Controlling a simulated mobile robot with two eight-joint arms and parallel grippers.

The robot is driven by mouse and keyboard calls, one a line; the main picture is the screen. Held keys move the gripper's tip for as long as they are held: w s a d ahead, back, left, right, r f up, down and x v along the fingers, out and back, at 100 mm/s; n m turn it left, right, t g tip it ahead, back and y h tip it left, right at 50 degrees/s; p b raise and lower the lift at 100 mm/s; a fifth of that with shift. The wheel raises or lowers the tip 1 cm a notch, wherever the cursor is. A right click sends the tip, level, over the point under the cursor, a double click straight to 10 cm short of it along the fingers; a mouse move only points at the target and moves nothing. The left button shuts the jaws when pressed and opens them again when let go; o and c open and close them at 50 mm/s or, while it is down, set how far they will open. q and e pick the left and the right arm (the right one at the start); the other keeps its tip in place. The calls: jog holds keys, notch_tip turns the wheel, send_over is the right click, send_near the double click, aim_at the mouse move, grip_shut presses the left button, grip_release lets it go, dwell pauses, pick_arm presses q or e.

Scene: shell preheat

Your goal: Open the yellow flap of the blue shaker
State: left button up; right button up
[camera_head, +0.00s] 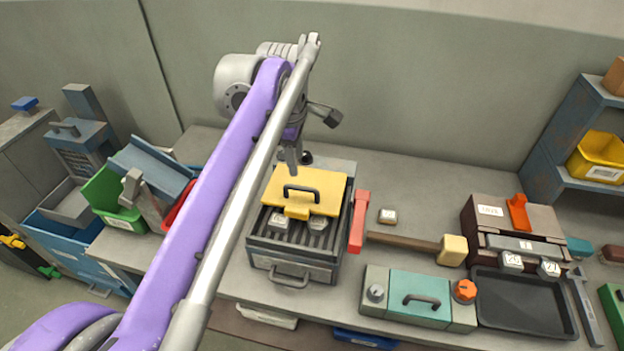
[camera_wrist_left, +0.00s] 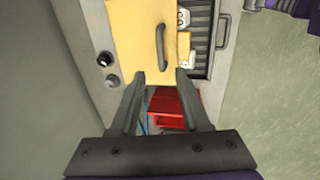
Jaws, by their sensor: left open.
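The shaker (camera_head: 250,251) stands mid-bench as a grey box with a front handle; I see no clear blue on it. Its yellow flap (camera_head: 328,185), with a dark arched handle (camera_head: 301,189), lies over the far part of a ribbed tray. Two labelled blocks (camera_head: 317,223) sit on the uncovered near part. The flap also shows in the left wrist view (camera_wrist_left: 130,40), its handle (camera_wrist_left: 161,45) beyond the fingertips. My left gripper (camera_wrist_left: 159,76) is open and empty at the flap's edge, apart from the handle. In the head view its fingers (camera_head: 295,165) point down behind the flap, partly hidden by my arm.
An orange-red bar (camera_head: 358,222) and a hammer (camera_head: 412,243) lie right of the shaker. A teal-lidded box (camera_head: 419,288) and a black tray (camera_head: 522,308) are near the front edge. A green bin (camera_head: 108,196) stands left.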

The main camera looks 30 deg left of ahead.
aim_at(300, 187)
pick_arm(q)
jog(key=f, duration=0.3)
jog(key=w+f, duration=0.1)
jog(key=f, duration=0.5)
jog(key=shift+w+a+f, duration=0.2)
jog(key=shift+w, duration=0.15)
grip_shut()
dwell(0.9)
